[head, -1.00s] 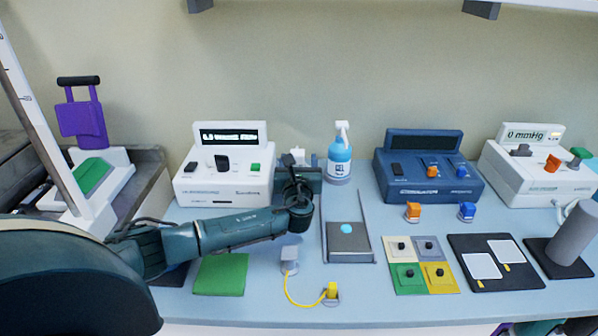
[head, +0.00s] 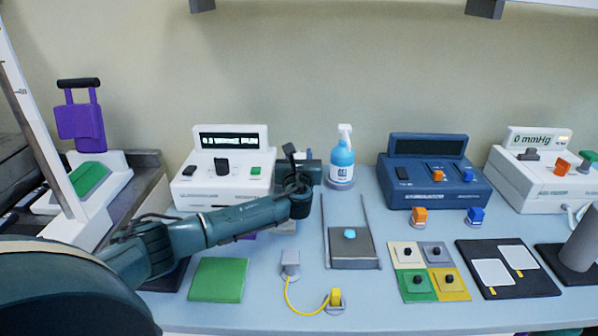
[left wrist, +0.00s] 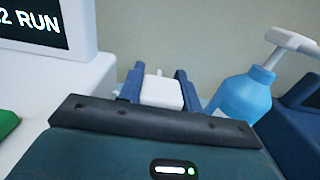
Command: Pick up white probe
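My left gripper (head: 309,157) is beside the right end of the white device, low over the back of the table and pointing toward the wall. In the left wrist view its two blue fingers (left wrist: 160,84) stand on either side of a small white block with a thin pin on top, which appears to be the white probe (left wrist: 163,93). The probe nearly fills the gap between the fingers; whether they press on it I cannot tell. In the head view my gripper and wrist largely hide the probe. My right gripper is not in view.
The white device (head: 222,185) stands left of my gripper and a blue spray bottle (head: 342,165) close to its right. A blue device (head: 433,185) is further right. In front lie a grey plate (head: 352,250), a green pad (head: 218,280) and a yellow cable (head: 300,306).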

